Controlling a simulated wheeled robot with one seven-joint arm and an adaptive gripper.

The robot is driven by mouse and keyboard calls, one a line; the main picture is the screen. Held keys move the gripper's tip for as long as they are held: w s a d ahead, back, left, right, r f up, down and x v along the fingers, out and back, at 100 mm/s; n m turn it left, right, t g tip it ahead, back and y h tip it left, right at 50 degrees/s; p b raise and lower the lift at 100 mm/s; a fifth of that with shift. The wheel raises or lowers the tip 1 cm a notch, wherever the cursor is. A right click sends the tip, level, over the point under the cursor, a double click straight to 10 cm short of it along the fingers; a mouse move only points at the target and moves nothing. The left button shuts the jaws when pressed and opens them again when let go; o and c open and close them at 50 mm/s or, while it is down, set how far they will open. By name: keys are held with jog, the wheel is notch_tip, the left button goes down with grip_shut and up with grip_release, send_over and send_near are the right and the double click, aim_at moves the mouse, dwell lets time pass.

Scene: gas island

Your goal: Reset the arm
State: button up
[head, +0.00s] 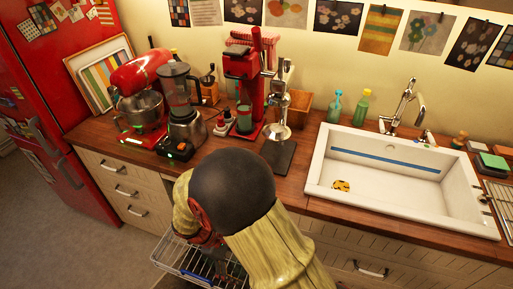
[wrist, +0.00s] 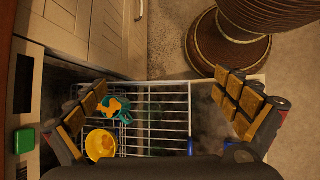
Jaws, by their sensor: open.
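My gripper (wrist: 160,84) shows in the wrist view with its two padded fingers spread wide apart and nothing between them. It is over a pulled-out dishwasher rack (wrist: 160,125). In the head view my arm reaches down in front of the counter to the rack (head: 190,262), and the arm hides most of the gripper. In the wrist view a yellow bowl or cup (wrist: 100,145) and a teal cup (wrist: 121,107) with something orange by it sit in the left part of the rack, near the left finger.
The wooden counter (head: 95,130) holds a red stand mixer (head: 142,72), a blender (head: 186,125), a red coffee machine (head: 241,75) and a white sink (head: 330,180). A yellow item (head: 341,186) lies in the sink. A red fridge (head: 50,110) stands left; floor beside it is clear.

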jog(key=s+d+r+m+t+y+b, duration=0.2)
jog(key=s+d+r+m, duration=0.1)
jog(key=d+r, duration=0.4)
jog(key=s+d+r+m+t+y+b, duration=0.2)
jog(key=s+d+r+m+b, duration=0.1)
jog(key=d+r+m, duration=0.3)
jog(key=s+d+r+m+t+y+b, duration=0.2)
jog(key=s+d+r+m, duration=0.2)
jog(key=d+r, duration=0.6)
notch_tip(320, 180, up, 3)
jog(key=shift+s+f+m+y, duration=0.2)
jog(key=shift+m+y, duration=0.2)
jog(key=shift+m, duration=0.1)
jog(key=shift+d, duration=0.1)
